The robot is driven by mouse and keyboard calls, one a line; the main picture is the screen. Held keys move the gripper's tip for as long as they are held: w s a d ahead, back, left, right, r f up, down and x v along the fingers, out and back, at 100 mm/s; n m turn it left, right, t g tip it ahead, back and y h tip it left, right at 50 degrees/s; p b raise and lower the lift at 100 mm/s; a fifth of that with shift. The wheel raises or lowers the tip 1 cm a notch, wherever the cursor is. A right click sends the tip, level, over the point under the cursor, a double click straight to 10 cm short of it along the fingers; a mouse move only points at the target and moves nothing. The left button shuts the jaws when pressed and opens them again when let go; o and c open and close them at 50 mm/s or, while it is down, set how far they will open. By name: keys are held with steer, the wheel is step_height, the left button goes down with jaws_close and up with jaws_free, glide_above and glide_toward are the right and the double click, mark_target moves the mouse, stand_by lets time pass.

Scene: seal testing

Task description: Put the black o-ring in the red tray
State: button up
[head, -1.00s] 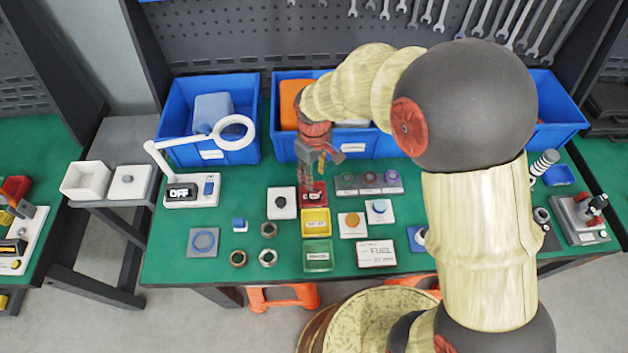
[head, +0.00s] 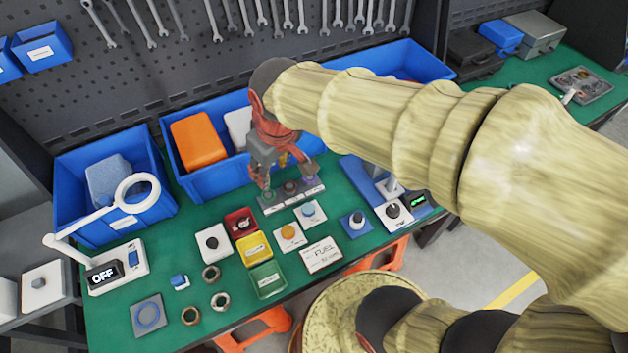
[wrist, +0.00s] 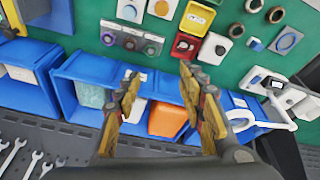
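The red tray (head: 231,217) stands on the green bench behind the yellow tray, and it also shows in the wrist view (wrist: 177,53). A small dark shape lies inside it beside the white label. My gripper (head: 287,172) is to the right of the red tray, above the holder (head: 272,207) with several coloured rings. Its two fingers are spread apart in the wrist view (wrist: 158,74) with nothing between them.
Yellow (head: 253,249) and green (head: 267,278) trays stand in front of the red one. Blue bins (head: 215,183) line the back below the tool board. A magnifier lamp (head: 125,262) stands at left.

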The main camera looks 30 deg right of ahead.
steer(key=s+d+r+m+t, duration=0.1)
steer(key=s+d+r, duration=0.1)
steer(key=s, duration=0.3)
steer(key=s+d+r+m+t, duration=0.1)
steer(key=s+d+r+m, duration=0.1)
steer(key=s, duration=0.3)
steer(key=shift+s+d+r+m, duration=0.25)
steer(key=shift+m, duration=0.05)
